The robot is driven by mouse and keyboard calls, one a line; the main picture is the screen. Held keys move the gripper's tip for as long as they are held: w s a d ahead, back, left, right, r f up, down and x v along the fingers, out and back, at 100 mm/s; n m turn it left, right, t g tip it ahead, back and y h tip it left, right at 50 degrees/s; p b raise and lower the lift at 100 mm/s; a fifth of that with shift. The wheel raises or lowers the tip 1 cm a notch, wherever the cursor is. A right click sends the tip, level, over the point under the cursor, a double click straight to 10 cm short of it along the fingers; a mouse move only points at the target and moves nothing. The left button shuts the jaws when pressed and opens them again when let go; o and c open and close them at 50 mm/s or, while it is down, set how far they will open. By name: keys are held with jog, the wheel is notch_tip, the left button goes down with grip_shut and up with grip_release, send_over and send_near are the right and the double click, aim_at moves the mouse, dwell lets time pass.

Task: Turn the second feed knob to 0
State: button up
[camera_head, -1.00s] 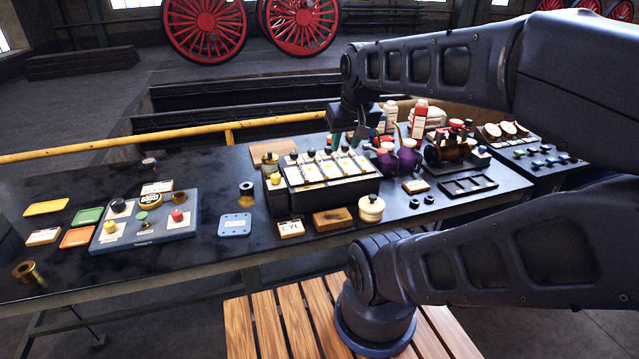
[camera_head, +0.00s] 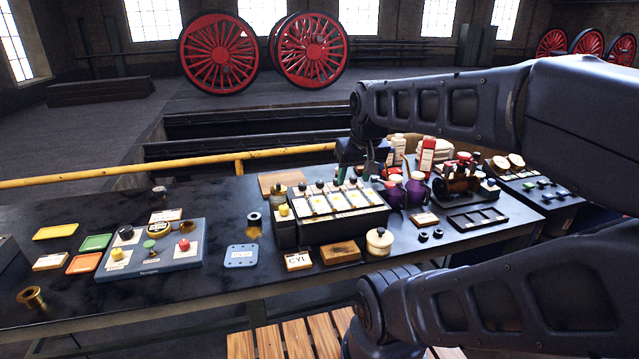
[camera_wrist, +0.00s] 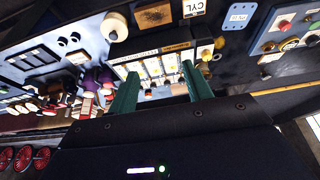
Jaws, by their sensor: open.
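A dark box (camera_head: 345,229) with several pale, yellow-marked panels stands at the middle of the bench. It also shows in the wrist view (camera_wrist: 165,48). A row of small black knobs runs along its back top edge; the second from the left (camera_head: 320,186) is among them. I cannot read any knob's setting. My gripper (camera_head: 359,160) is behind the right part of this row, pointing down, partly hidden by my arm. In the wrist view its two teal fingers (camera_wrist: 158,76) are apart with nothing between them, and the panels show beyond. I see no contact with a knob.
A blue control panel (camera_head: 158,262) lies to the left. A cream lidded pot (camera_head: 379,243) and a wooden block (camera_head: 340,252) sit in front of the box. Purple vessels (camera_head: 416,193) and bottles (camera_head: 427,155) crowd its right. A yellow rail (camera_head: 200,170) runs behind the bench.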

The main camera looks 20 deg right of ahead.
jog(key=w+d+m+g, duration=0.1)
jog(key=w+m, duration=0.2)
jog(key=w, duration=0.6)
jog(key=m+g+h, duration=0.2)
jog(key=m+h, duration=0.2)
jog(key=m, duration=0.6)
send_over(319, 182)
jog(key=s+a, duration=0.2)
jog(key=a, duration=0.2)
notch_tip(319, 182, down, 11)
jog(key=x, duration=1.1)
jog(key=shift+w, duration=0.1)
jog(key=c, duration=1)
